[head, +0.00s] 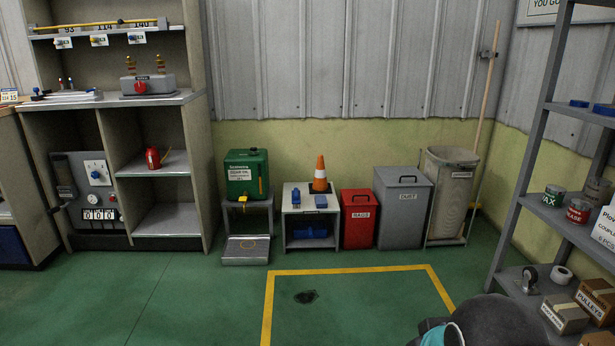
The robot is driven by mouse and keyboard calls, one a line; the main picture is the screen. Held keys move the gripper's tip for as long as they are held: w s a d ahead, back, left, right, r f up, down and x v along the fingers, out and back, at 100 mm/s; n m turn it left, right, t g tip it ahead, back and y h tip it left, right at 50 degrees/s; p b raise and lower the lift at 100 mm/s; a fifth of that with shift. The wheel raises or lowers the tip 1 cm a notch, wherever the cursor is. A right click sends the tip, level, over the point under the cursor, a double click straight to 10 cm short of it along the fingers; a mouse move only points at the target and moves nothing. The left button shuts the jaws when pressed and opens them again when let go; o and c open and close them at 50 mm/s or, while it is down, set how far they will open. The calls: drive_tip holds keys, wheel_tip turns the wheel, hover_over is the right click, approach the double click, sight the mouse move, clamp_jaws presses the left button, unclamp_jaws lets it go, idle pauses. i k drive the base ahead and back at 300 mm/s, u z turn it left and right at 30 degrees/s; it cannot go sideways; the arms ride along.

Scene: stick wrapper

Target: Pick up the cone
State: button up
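The cone is apart from any part of my arm. My gripper is not in view; only a dark, rounded part of my arm with a teal cap shows at the bottom right.
A green container (246,174) stands left of the cone. A red bin (360,219), a grey bin (402,208) and a tall waste bin (450,190) stand right of it. A grey shelf (519,190) is at right. The yellow-lined floor is mostly clear, with a dark patch (306,297).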

sight(320, 186)
drive_tip(key=u, duration=0.1)
drive_tip(key=i, duration=3.8)
drive_tip(key=z, duration=0.05)
